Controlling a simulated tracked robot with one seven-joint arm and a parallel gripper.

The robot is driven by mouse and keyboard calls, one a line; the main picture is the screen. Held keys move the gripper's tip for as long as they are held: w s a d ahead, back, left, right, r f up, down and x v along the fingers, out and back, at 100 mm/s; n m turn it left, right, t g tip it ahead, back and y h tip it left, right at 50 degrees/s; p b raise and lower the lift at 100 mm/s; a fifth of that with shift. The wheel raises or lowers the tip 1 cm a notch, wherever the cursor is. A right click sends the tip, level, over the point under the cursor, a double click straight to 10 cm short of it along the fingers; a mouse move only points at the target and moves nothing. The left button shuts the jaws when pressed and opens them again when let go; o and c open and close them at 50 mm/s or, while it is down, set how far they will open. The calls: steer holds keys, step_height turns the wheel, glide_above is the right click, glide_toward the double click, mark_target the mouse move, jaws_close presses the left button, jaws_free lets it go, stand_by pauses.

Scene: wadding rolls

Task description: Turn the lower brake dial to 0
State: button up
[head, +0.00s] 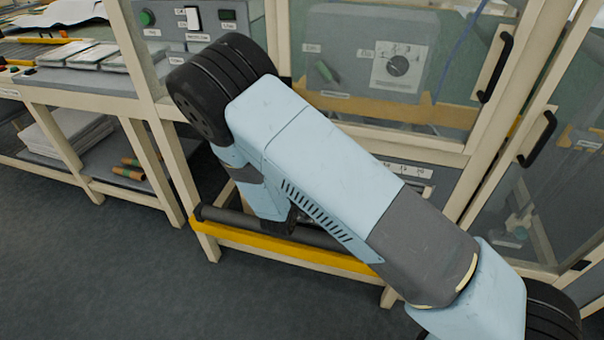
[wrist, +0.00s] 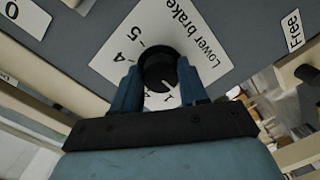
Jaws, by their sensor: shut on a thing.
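The lower brake dial (wrist: 160,72) is a round black knob on a white plate (wrist: 200,55) marked "Lower brake". My gripper (wrist: 158,88) has its blue fingers on both sides of the knob, shut on it. A white mark on the knob points down in the wrist view, close to the numeral 1. The 4 and 5 show at left; the numerals between are mostly hidden by the fingers, and I cannot see a 0 on this plate. In the head view my arm hides the dial and the fingertips.
A label reading "Free" (wrist: 293,28) is right of the plate. Behind glass, another dial (head: 398,65) sits on a grey box. A yellow bar (head: 290,252) and dark roller run low across the frame. Black door handles (head: 537,138) stick out at right. The floor at left is clear.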

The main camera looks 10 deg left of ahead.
steer(key=shift+a+n, duration=0.1)
steer(key=shift+n, duration=0.7)
steer(key=o, duration=1)
steer(key=shift+o, duration=0.2)
steer(key=s+a, duration=0.1)
steer(key=s, duration=1.2)
steer(key=shift+s+a+r, duration=0.2)
steer(key=shift+s+r, duration=0.15)
steer(key=shift+r, duration=0.05)
